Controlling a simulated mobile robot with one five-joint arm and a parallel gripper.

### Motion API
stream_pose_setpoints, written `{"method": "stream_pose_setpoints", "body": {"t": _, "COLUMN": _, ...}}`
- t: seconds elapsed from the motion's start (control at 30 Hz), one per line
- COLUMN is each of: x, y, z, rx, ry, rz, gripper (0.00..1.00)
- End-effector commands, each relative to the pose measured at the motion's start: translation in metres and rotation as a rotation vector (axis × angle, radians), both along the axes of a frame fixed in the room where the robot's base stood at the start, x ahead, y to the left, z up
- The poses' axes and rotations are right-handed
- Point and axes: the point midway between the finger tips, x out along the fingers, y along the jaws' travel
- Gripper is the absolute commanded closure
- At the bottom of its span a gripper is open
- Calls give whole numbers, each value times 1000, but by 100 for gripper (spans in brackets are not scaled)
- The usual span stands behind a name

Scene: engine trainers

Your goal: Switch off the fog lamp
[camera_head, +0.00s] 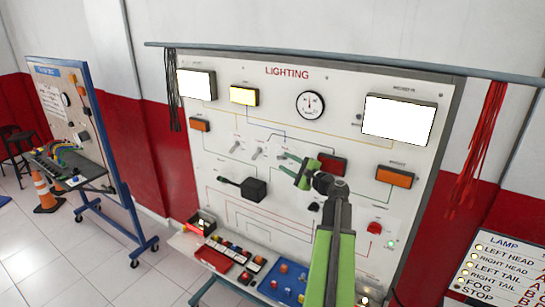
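The lighting board (330,85) stands upright in front of me. A yellow lamp (243,96) near its top left is lit; its label is too small to read. Toggle switches sit in a row below it: a left one (235,147), a middle one (258,153) and a right one (281,155), partly overlapped by my gripper. My gripper (286,164) has green fingers that look apart, pointing left beside the right switch. I cannot tell whether it touches that switch. No thing shows between the fingers. A lamp list (500,265) at lower right includes FOG.
Two white lamps (197,84) (400,118) glow on the board. A black box with a lever (254,190) and a red button (374,228) stick out. A shelf with small parts (285,283) lies below. Another trainer stand (75,110) is at left, with clear floor between.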

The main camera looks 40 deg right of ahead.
Motion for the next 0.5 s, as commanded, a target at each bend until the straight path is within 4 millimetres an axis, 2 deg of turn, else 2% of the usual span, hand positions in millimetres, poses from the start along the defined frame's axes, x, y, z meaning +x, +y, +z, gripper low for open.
{"method": "stream_pose_setpoints", "body": {"t": 0.03, "x": 15, "y": -3, "z": 0, "rx": 0, "ry": 0, "rz": 4, "gripper": 62}}
{"method": "stream_pose_setpoints", "body": {"t": 0.2, "x": 53, "y": -6, "z": 0, "rx": -1, "ry": 0, "rz": 2, "gripper": 62}}
{"method": "stream_pose_setpoints", "body": {"t": 0.33, "x": 71, "y": -7, "z": 0, "rx": -1, "ry": 0, "rz": 1, "gripper": 62}}
{"method": "stream_pose_setpoints", "body": {"t": 0.5, "x": 81, "y": -7, "z": 0, "rx": -1, "ry": 0, "rz": 1, "gripper": 62}}
